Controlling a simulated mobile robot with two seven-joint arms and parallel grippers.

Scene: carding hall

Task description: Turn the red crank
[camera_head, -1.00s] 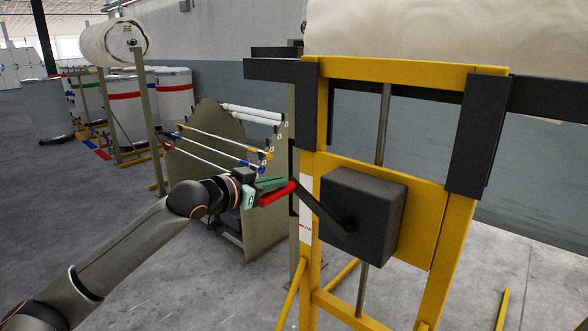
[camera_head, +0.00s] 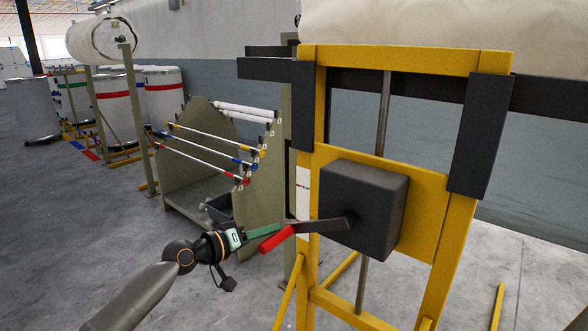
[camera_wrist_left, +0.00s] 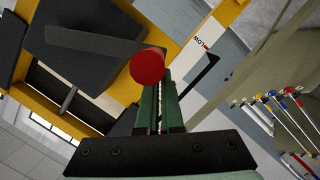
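The red crank is a red cylindrical handle (camera_head: 277,238) on a dark flat arm (camera_head: 322,226). The arm runs left from a black box (camera_head: 368,212) on a yellow frame and dips slightly toward the handle. My left gripper (camera_head: 264,231) comes in from the left, its green fingers against the handle's upper left side. In the left wrist view the round end of the red handle (camera_wrist_left: 148,67) covers the tip of one finger. The green fingers (camera_wrist_left: 163,98) look closed together, with the handle beside them rather than between them. My right gripper is not in view.
The yellow frame (camera_head: 430,180) and its black bars stand around the crank. A green rack (camera_head: 250,175) with several coloured rods is behind my left gripper. Drums (camera_head: 112,98) stand at the back left. The floor at left is open.

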